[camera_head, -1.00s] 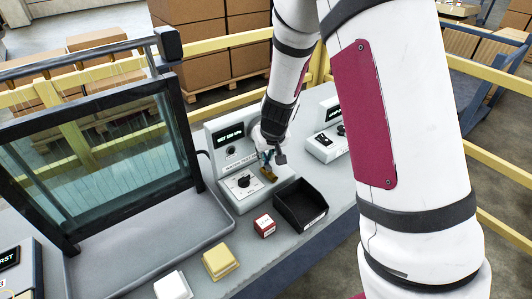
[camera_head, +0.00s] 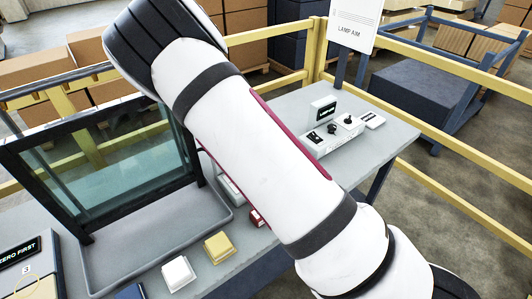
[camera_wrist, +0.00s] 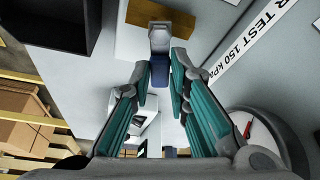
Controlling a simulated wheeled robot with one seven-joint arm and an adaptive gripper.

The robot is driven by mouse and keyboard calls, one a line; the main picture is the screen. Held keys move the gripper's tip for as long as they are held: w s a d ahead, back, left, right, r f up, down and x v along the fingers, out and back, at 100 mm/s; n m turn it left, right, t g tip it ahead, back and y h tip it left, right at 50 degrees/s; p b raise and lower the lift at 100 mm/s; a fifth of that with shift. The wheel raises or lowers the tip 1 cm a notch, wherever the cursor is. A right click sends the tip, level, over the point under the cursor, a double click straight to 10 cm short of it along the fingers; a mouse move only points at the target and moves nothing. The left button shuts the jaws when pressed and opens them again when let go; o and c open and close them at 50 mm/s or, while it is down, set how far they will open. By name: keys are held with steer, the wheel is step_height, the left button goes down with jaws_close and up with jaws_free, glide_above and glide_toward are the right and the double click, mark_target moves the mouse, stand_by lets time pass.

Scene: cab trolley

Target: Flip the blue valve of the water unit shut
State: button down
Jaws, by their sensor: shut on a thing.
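The blue valve lever (camera_wrist: 160,73) shows in the wrist view, between my two fingertips. It joins a pale grey metal piece (camera_wrist: 160,40) in front of a brass-coloured body (camera_wrist: 150,18) on the unit's grey face. My gripper (camera_wrist: 160,78) has its teal-padded fingers closed on the lever's end. The water unit's panel (camera_wrist: 240,22) carries a label reading "R TEST 150 kPa". In the head view my arm covers the valve, the gripper and nearly all of the unit; only a pale edge of it (camera_head: 229,186) shows.
A round gauge (camera_wrist: 262,135) with a red needle is close at the right in the wrist view. A black bin (camera_wrist: 55,25) is at upper left. In the head view, a glass-fronted frame (camera_head: 110,165) stands left and a lamp unit (camera_head: 325,138) right.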

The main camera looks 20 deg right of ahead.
steer(key=shift+s+d+m+g+h+b, duration=0.1)
steer(key=shift+m+g, duration=0.15)
steer(key=shift+m, duration=0.35)
steer(key=shift+s+m+g+h+b, duration=0.1)
steer(key=shift+s+m+g+b, duration=0.1)
steer(key=shift+m, duration=0.4)
steer(key=shift+s+d+m+g+h+b, duration=0.1)
steer(key=shift+m+g, duration=0.15)
steer(key=shift+m, duration=0.35)
steer(key=c, duration=1.5)
jaws_free()
steer(key=v, duration=1.2)
